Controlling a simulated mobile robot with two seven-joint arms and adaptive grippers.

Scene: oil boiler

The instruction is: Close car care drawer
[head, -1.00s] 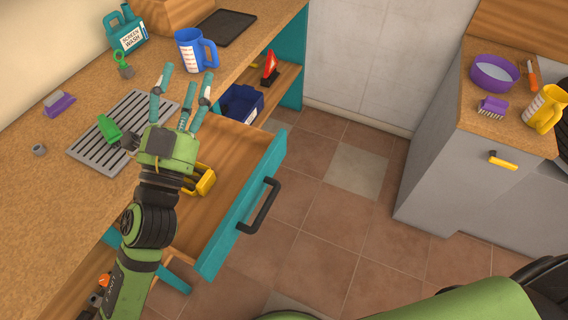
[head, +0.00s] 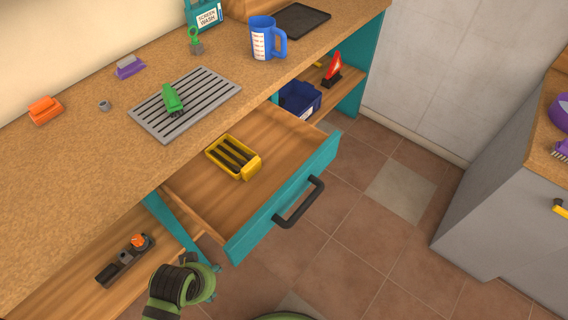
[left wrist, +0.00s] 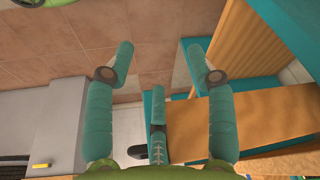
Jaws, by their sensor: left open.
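The drawer (head: 285,150) is pulled well out from under the wooden counter. It has a teal front (head: 250,232) with a black bar handle (head: 299,202). A yellow tray with dark slots (head: 233,157) lies inside it. My left gripper (head: 211,283) is low at the bottom of the head view, left of and nearer than the drawer front's near corner, apart from the handle. In the left wrist view its teal fingers (left wrist: 158,70) are spread with nothing between them. Teal and wooden furniture parts show beyond and right of them. My right gripper is out of view.
A blue bin (head: 300,99) sits on a shelf behind the drawer. Tiled floor (head: 350,225) is clear before the drawer; a grey cabinet (head: 495,220) stands at right.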

